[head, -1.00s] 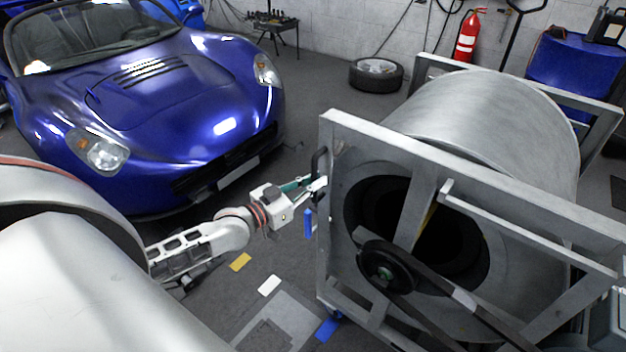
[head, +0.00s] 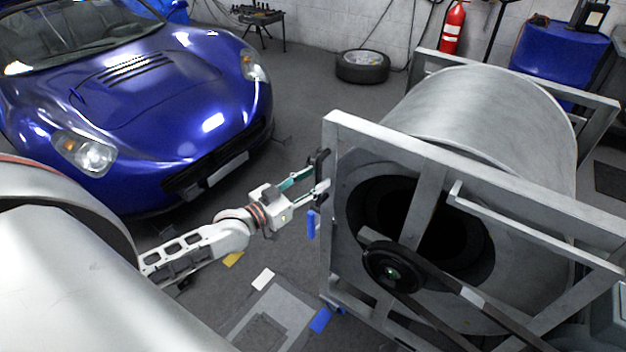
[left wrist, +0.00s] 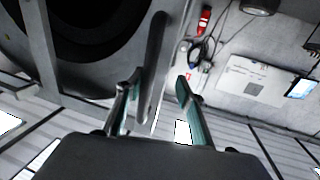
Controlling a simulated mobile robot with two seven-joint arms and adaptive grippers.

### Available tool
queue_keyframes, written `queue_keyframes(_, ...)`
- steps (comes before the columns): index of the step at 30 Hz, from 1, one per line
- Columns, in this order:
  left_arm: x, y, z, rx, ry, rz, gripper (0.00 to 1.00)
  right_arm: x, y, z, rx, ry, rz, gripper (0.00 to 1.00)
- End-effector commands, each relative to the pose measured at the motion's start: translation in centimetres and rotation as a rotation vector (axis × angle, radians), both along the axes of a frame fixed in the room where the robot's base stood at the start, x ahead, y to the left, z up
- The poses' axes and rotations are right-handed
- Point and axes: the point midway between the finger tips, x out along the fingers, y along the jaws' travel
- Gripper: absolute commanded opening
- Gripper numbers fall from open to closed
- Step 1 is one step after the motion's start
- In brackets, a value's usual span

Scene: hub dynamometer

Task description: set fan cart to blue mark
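The fan cart (head: 328,230) is a large metal drum fan in a grey square frame, standing upright on the right in the head view. A black upright handle (head: 321,163) is on its left edge. My left gripper (head: 316,181) is open at this handle. In the left wrist view its two teal fingers (left wrist: 158,100) are apart, and the dark handle bar (left wrist: 154,68) shows nearer the left finger. I cannot tell whether they touch. The blue mark (head: 320,320) lies on the floor at the cart's lower left corner. My right gripper is not in view.
A white mark (head: 263,279) and a yellow mark (head: 233,259) lie on the floor, left of the blue one. A blue tab (head: 311,225) hangs beside the frame. A blue car (head: 170,100) stands at left. A tyre (head: 362,67) lies behind on clear floor.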

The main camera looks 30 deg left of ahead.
Motion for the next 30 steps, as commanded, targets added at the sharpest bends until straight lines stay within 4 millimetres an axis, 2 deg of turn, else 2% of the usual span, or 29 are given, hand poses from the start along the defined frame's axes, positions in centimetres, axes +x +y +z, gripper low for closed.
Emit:
queue_keyframes(1, 0.1, 0.7, 0.0, 0.003, -0.001, 0.010, 0.28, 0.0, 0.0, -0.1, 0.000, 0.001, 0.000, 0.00)
queue_keyframes(3, 0.1, 0.8, 0.0, 0.004, -0.001, 0.011, 0.28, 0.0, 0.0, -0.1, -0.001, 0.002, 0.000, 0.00)
queue_keyframes(22, 0.0, 1.0, 0.0, 0.005, 0.001, 0.013, 0.28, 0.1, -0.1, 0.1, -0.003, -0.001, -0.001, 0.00)
queue_keyframes(26, -0.9, 1.2, -0.1, 0.005, 0.002, 0.012, 0.28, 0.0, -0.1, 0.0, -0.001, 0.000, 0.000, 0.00)
queue_keyframes(30, -3.0, 1.6, -0.2, 0.006, 0.003, 0.011, 0.28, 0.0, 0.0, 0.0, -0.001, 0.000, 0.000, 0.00)
